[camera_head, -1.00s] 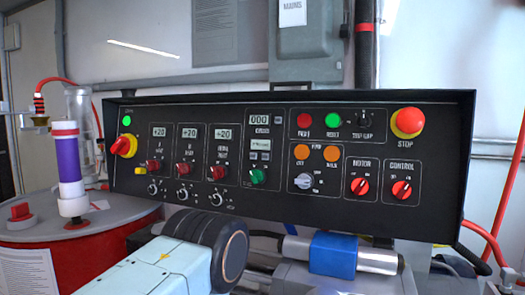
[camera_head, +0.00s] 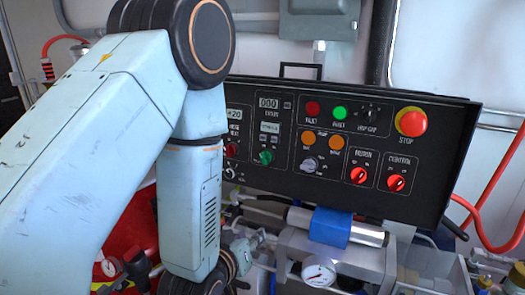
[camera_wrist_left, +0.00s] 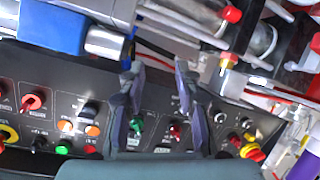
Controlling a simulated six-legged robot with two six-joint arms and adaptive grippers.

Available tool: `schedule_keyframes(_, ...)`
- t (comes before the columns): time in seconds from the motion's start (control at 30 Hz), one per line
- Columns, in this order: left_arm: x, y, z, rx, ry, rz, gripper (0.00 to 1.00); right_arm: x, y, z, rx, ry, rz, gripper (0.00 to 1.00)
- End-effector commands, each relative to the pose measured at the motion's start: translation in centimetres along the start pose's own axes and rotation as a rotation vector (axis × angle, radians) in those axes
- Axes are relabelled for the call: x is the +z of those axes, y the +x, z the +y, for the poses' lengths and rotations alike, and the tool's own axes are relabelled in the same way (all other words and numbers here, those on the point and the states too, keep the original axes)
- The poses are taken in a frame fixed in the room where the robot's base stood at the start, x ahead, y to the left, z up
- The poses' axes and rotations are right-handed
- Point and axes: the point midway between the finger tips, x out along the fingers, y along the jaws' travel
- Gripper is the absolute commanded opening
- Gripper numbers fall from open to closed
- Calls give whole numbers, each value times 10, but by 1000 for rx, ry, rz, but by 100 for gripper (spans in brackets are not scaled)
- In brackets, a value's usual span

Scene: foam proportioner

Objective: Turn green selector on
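The green selector (camera_head: 265,157) is a small green knob on the black control panel (camera_head: 420,150), under the display column. In the left wrist view, which shows the panel upside down, the green selector (camera_wrist_left: 137,124) lies beside the left-hand finger, just inside the gap. My left gripper (camera_wrist_left: 158,78) is open with nothing between its fingertips; a red knob (camera_wrist_left: 175,131) shows near the other finger. In the head view my left arm covers the panel's left part, and the fingers cannot be made out. My right gripper is not in view. The selector's exact setting is too small to read.
Red selectors (camera_head: 358,175), orange buttons (camera_head: 336,143), a grey selector (camera_head: 310,165) and a red stop button (camera_head: 411,122) sit right of the green selector. Below the panel are a blue-banded cylinder (camera_head: 330,226) and a gauge (camera_head: 319,271). Space before the panel's right half is clear.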

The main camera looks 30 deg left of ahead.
Motion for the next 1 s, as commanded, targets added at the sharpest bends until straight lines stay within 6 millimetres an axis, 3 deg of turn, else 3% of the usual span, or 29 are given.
schedule_keyframes(0.03, -31, -1, 12, 31, -33, 92, 33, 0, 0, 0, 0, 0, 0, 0)
schedule_keyframes(0.1, -66, -5, 24, 69, -77, 199, 33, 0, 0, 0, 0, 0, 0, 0)
schedule_keyframes(0.2, -101, -13, 36, 114, -121, 312, 33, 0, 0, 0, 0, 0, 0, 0)
schedule_keyframes(0.3, -120, -18, 42, 139, -146, 372, 33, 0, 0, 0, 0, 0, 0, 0)
schedule_keyframes(0.47, -130, -13, 44, 147, -156, 392, 33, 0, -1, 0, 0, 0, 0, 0)
schedule_keyframes(0.8, -148, 34, 50, 146, -154, 389, 33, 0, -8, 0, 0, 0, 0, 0)
schedule_keyframes(1.0, -154, 49, 51, 145, -153, 388, 33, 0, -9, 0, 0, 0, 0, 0)
